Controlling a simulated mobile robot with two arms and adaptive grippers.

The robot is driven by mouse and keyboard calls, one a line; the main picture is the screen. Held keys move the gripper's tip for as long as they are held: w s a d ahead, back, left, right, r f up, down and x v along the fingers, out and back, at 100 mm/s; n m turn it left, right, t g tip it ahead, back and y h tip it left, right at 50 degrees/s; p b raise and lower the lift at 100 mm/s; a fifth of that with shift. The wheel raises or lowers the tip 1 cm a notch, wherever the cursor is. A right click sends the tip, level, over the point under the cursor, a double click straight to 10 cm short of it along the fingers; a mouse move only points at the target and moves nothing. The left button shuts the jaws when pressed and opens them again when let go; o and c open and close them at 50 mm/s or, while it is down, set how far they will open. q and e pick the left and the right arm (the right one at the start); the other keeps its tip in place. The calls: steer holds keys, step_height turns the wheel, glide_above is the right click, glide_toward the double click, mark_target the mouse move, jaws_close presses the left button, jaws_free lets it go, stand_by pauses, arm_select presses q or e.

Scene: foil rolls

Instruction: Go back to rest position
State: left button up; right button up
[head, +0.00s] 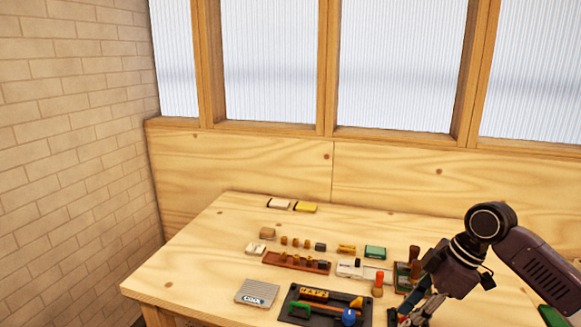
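My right arm comes in from the right, and its gripper (416,312) points down over the front right part of the wooden table (215,240), at the bottom edge of the picture. Its fingers are small and partly cut off, so I cannot tell whether they are open or shut, or whether they touch anything. My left gripper is not in view. I cannot make out any foil rolls with certainty.
The table holds a grey box marked COOL (257,292), a black tray (290,310) with tools, a reddish-brown rack (285,261) with small pieces, a green box (375,252) and a yellow piece (306,208). A brick wall (70,150) stands left. The table's left part is clear.

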steer(key=s+a+f+m+t, duration=0.1)
steer(key=s+a+f+m, duration=0.1)
steer(key=s+a+f, duration=0.7)
steer(key=s+a+f+m, duration=0.35)
steer(key=s+f, duration=0.25)
steer(key=f, duration=0.5)
steer(key=s+d+f+m+t+h, duration=0.1)
steer(key=s+d+m+h, duration=0.1)
steer(key=s+d+m, duration=0.35)
steer(key=s+d+f+m+h, duration=0.1)
steer(key=s+d+m+h, duration=0.15)
steer(key=s, duration=0.55)
step_height(320, 180, down, 25)
steer(key=s+g, duration=0.1)
steer(key=s, duration=0.1)
steer(key=s+d+f+n+g, duration=0.1)
steer(key=s+d+f, duration=0.2)
steer(key=s+f, duration=1.4)
